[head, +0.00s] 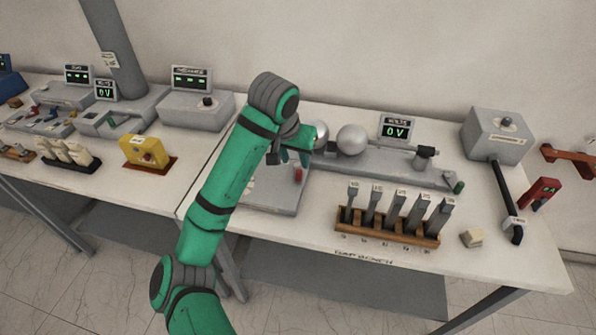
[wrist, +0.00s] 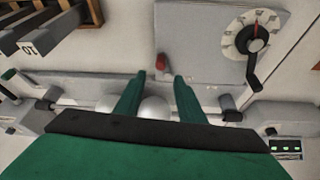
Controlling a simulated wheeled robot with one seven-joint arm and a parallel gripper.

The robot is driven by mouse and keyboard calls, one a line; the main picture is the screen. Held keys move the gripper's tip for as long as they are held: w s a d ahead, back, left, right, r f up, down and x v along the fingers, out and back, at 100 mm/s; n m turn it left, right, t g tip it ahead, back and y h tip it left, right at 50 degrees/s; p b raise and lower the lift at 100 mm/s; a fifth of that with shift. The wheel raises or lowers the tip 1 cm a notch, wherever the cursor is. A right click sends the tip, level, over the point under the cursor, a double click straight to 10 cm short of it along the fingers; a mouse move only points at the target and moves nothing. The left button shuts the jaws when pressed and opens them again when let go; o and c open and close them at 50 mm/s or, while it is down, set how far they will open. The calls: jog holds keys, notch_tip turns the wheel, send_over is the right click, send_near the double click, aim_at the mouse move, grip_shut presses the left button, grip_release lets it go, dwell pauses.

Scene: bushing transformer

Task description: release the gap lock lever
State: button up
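The gap bench carries two metal spheres (head: 351,139) on a long grey rail. A short red-tipped lever (head: 298,174) stands up on the grey plate in front of the rail; it also shows in the wrist view (wrist: 162,61). A green-tipped handle (head: 458,187) sits at the rail's right end. No label shows which of these is the gap lock lever. My gripper (head: 293,156) hangs above the rail, close behind the red lever. In the wrist view its two green fingers (wrist: 161,76) are apart with nothing between them, and the spheres show below them.
A dial with a black crank (wrist: 251,42) sits on the plate, hidden by my arm in the head view. A wooden rack (head: 385,233) of several grey tools stands in front. A voltage display (head: 396,128) reads 0 V. A grey box (head: 497,136) stands at the right.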

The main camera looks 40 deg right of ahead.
aim_at(299, 171)
jog(key=x, duration=0.9)
jog(key=shift+w+d+f, duration=0.15)
jog(key=shift+f, duration=0.2)
grip_shut()
